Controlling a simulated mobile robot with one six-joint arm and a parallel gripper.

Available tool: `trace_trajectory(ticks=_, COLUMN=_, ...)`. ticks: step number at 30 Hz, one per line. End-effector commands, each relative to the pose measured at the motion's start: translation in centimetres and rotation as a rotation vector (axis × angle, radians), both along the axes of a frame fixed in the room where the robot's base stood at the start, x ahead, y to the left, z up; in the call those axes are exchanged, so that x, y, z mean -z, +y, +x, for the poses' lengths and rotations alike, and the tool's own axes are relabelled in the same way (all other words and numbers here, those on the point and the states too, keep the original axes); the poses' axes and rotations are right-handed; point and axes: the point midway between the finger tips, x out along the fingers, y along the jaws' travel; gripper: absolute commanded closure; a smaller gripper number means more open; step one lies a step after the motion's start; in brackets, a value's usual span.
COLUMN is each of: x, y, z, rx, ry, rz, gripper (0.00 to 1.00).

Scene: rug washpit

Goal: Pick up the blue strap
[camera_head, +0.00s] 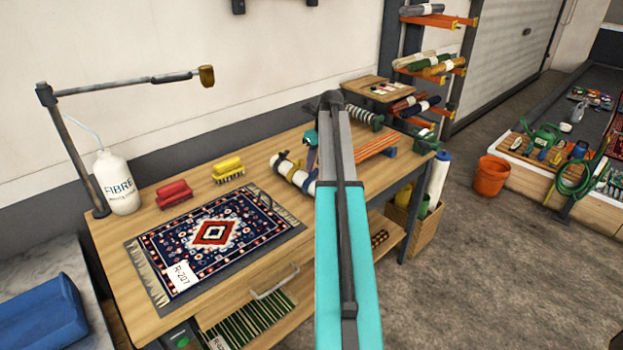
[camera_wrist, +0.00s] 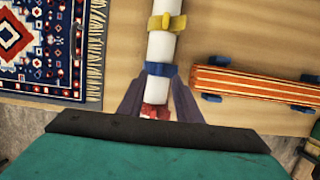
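The blue strap (camera_wrist: 161,69) is a band around a white roll (camera_wrist: 159,45) in the wrist view, with small blue ends sticking out at its sides. My gripper (camera_wrist: 161,78) is over the roll, its two dark fingers apart, one on each side, with tips beside the strap. I cannot tell whether they touch it. A yellow strap (camera_wrist: 166,22) circles the roll farther up. A red patterned end (camera_wrist: 154,112) shows between the fingers. In the head view the roll (camera_head: 283,164) lies on the workbench (camera_head: 112,240), partly hidden behind my arm.
A patterned rug (camera_head: 240,256) lies left of the roll. Red and yellow brushes (camera_head: 173,193) and a white bottle (camera_head: 117,182) stand behind it. An orange striped bundle (camera_wrist: 255,83) with blue pieces lies to the right. A rack (camera_head: 436,65) with rolls stands at the back.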

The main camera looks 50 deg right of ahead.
Motion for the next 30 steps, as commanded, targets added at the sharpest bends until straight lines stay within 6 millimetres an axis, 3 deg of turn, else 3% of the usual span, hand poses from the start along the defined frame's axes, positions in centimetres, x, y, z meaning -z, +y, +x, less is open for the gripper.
trace_trajectory(ticks=16, x=4.2, y=0.1, z=1.4, rx=0.001, ry=0.000, rz=0.000, gripper=0.69)
trace_trajectory(ticks=30, x=4.6, y=0.0, z=1.4, rx=0.002, ry=0.000, rz=0.000, gripper=0.69)
